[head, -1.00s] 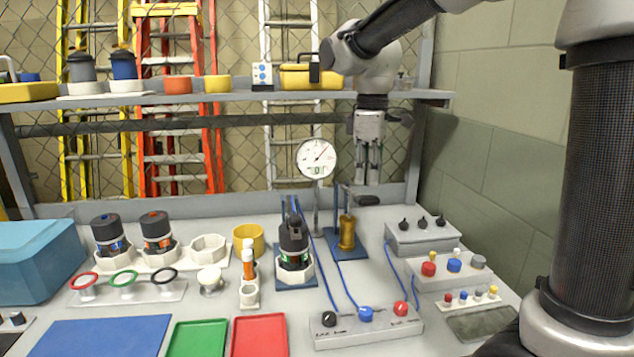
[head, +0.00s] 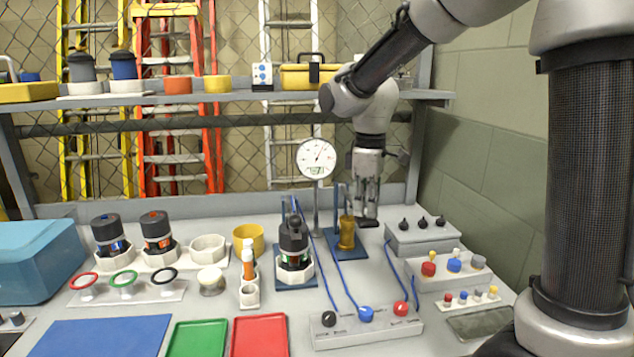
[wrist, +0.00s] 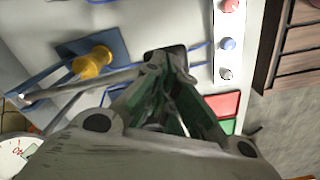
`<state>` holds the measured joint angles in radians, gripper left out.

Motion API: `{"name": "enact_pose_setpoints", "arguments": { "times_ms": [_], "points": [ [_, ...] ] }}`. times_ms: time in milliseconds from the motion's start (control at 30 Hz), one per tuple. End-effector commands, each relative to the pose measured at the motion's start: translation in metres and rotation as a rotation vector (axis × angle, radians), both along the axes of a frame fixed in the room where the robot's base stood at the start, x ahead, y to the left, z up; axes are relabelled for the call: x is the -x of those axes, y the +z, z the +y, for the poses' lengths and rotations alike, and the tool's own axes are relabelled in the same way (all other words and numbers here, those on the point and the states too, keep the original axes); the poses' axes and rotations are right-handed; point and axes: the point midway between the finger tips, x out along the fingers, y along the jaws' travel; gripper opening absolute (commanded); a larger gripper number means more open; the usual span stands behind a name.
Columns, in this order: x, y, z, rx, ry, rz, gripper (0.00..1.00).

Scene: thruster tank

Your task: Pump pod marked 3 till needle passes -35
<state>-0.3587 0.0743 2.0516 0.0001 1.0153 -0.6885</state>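A dark-capped pod with a green band (head: 293,240) stands upright in a white cradle on a blue base; its marking is too small to read. The brass pump (head: 347,234) stands on another blue plate to its right and also shows in the wrist view (wrist: 92,64). Its lever ends in a black grip (head: 368,222), seen beyond my fingertips in the wrist view (wrist: 165,54). My gripper (head: 366,212) points down with its fingertips together, at or against the top of this grip. The white dial gauge (head: 316,158) has its needle up and right; its small display is unreadable.
Two more pods, blue-marked (head: 111,236) and orange-marked (head: 157,231), stand left beside an empty cradle (head: 208,248). A box with knobs (head: 367,327) lies in front, hoses running to it. Knob boxes (head: 420,238) stand right of the pump. A shelf (head: 230,97) crosses behind.

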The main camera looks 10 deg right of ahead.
Motion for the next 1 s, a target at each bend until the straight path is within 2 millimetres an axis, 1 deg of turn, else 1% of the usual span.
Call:
{"name": "enact_pose_setpoints", "arguments": {
  "times_ms": [100, 500, 667, 1000],
  "points": [
    [0.001, -0.014, 0.000, 0.002, 0.000, 0.003, 0.00],
    [0.001, -0.059, 0.000, 0.001, 0.000, 0.005, 0.00],
    [0.000, -0.047, 0.000, 0.000, 0.000, 0.001, 0.00],
    [0.000, 0.013, 0.000, -0.001, 0.000, -0.002, 0.00]
  ]
}}
